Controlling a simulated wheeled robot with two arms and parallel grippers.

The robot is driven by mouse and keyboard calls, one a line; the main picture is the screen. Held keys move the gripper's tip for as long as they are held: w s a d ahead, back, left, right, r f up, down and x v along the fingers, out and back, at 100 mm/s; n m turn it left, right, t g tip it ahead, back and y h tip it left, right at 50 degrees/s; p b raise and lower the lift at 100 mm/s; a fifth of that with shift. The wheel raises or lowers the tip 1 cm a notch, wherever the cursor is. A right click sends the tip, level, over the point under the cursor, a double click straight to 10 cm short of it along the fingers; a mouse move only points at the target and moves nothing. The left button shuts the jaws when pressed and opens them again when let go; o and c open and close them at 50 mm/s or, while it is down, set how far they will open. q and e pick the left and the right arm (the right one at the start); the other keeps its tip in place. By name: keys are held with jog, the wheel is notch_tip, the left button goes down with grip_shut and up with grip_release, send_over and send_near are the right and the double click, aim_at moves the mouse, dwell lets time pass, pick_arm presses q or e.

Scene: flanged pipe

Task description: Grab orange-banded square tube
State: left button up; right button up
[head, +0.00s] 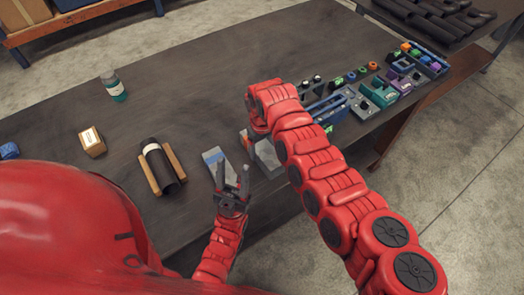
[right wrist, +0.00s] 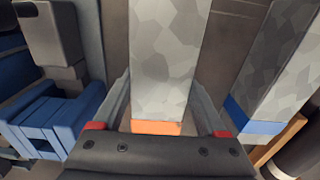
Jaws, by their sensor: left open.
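The orange-banded square tube (right wrist: 162,70) is grey with a mottled surface. In the right wrist view its orange band (right wrist: 156,127) is close to the palm of my right gripper (right wrist: 160,100). One finger lies along each side of the tube, and I cannot tell whether they press on it. In the head view my right arm hides most of this tube (head: 266,156) and the right gripper. My left gripper (head: 232,178) is open and empty, in front of the blue-banded grey tube (head: 214,155), which also shows in the right wrist view (right wrist: 275,80).
A black pipe (head: 160,166) rests in a wooden holder (head: 148,174) left of the tubes. A blue fixture (right wrist: 55,120) stands on the other side. A small box (head: 91,142) and a bottle (head: 114,86) stand farther left. The table's far middle (head: 200,70) is clear.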

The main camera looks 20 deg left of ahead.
grip_shut()
